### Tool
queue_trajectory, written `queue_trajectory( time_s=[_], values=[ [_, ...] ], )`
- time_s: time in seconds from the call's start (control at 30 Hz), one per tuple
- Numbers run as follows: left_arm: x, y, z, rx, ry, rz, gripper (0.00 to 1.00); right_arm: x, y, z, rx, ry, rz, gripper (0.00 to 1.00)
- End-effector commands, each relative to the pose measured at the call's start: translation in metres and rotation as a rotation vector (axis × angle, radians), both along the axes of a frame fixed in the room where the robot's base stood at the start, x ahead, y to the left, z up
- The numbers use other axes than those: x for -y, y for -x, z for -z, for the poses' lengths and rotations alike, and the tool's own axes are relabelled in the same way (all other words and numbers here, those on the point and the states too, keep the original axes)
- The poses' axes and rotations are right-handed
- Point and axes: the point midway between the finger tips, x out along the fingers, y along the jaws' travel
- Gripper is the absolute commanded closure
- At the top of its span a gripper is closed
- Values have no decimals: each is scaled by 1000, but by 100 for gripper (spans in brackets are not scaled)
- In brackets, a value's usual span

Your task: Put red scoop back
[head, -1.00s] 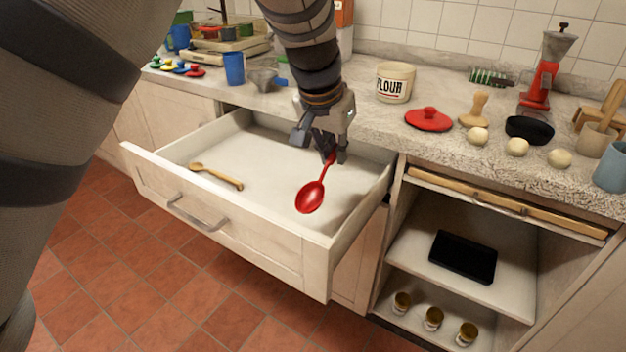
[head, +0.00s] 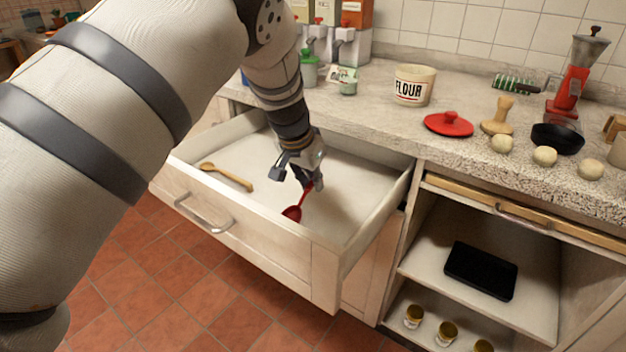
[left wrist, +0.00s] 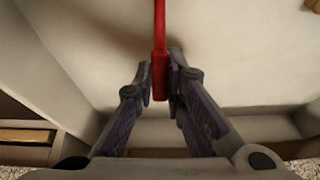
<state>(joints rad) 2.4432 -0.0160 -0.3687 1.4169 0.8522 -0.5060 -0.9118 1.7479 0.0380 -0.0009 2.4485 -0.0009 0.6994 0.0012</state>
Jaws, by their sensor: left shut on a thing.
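My left gripper (head: 309,183) is shut on the handle of the red scoop (head: 293,213). It holds the scoop inside the open drawer (head: 352,190), with the bowl end pointing down toward the drawer's front. I cannot tell whether the bowl touches the drawer floor. In the left wrist view, the red handle (left wrist: 160,50) stands between the two fingers (left wrist: 160,88), and the bowl is out of frame. My right gripper is in neither view.
A wooden spoon (head: 228,177) lies at the drawer's left side. The drawer's right half is bare. The counter above carries a flour crock (head: 413,86), a red lid (head: 448,124) and dough balls (head: 545,156). An open shelf with a black tray (head: 480,270) is at right.

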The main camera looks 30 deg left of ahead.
Motion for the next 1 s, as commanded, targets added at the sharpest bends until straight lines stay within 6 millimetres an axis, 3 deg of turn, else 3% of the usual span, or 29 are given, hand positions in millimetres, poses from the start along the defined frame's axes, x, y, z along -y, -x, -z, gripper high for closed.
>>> queue_trajectory(
  time_s=[0.07, 0.1, 0.17, 0.5, 0.8, 1.0],
  values=[
    [0, 0, 3, -1, 1, -1, 100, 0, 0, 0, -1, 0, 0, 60],
    [0, 0, 3, -1, 0, -1, 82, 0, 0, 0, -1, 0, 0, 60],
    [0, 0, 3, -1, 0, -1, 69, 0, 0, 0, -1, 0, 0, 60],
    [0, 0, -2, 0, -1, 1, 69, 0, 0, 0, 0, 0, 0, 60],
    [0, 28, -79, 13, 1, -1, 69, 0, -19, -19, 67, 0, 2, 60],
    [-1, 43, -109, 6, 1, -1, 69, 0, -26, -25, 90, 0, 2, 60]
  ],
)
